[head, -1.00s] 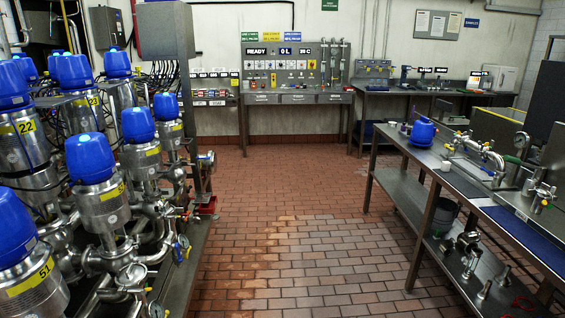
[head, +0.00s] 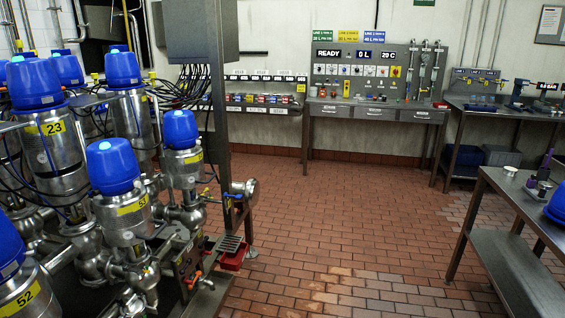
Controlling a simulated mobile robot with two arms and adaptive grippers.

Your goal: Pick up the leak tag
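I cannot pick out a leak tag for certain in the head view. A row of small coloured items (head: 262,99), red, blue and orange, sits on a wall-side rack, but they are too small to identify. The control bench (head: 376,108) has small items on its top, also too small to name. Neither of my grippers is in view.
Blue-capped valves (head: 113,167) on steel piping fill the left. A red tray (head: 233,256) sits low beside the valve frame. A steel workbench (head: 492,178) stands at the right. The tiled floor (head: 345,215) between them is clear up to the control bench.

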